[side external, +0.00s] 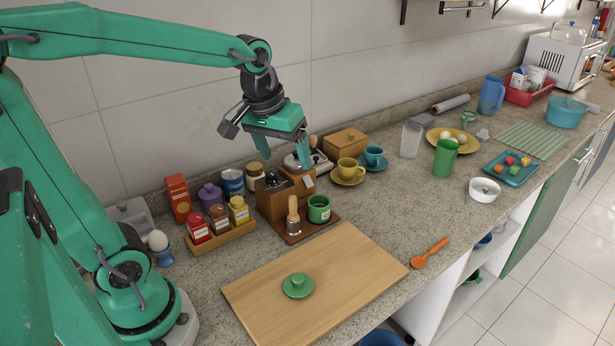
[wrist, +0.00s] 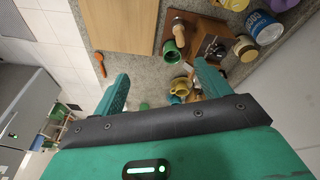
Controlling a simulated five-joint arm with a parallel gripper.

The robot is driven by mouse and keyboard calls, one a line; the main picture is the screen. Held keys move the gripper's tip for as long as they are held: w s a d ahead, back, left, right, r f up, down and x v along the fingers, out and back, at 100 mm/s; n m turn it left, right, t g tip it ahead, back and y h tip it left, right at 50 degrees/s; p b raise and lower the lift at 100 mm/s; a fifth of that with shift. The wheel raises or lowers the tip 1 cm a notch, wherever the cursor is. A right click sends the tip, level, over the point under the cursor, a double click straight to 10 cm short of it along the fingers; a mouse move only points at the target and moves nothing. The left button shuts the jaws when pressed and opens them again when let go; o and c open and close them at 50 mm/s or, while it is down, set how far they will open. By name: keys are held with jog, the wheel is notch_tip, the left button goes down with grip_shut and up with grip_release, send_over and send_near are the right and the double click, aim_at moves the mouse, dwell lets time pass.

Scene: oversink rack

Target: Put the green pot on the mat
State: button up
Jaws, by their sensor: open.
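The small green pot (side external: 319,209), open-topped with a pale label, stands on a brown base beside a wooden tamper. It also shows in the wrist view (wrist: 171,54), beyond and between my fingertips. A green striped mat (side external: 532,140) lies flat on the counter at the far right, with nothing on it. I cannot make it out in the wrist view. My gripper (side external: 284,150) is open and empty, pointing down, well above the counter behind the pot. Its two fingers show spread apart in the wrist view (wrist: 161,70).
A cutting board (side external: 340,270) with a green lid (side external: 297,286) lies in front. A wooden box (side external: 272,197), yellow cup (side external: 347,170) and spice jars (side external: 220,222) crowd the pot. A green tumbler (side external: 445,158), blue tray (side external: 510,172) and teal pan (side external: 565,112) stand near the mat.

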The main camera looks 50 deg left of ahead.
jog(key=s+d+m+t, duration=0.2)
jog(key=s+m, duration=0.2)
jog(key=s, duration=0.6)
jog(key=shift+s+d, duration=0.15)
jog(key=shift+s, duration=0.1)
jog(key=shift+f, duration=0.1)
jog(key=shift+c, duration=0.3)
dwell(0.4)
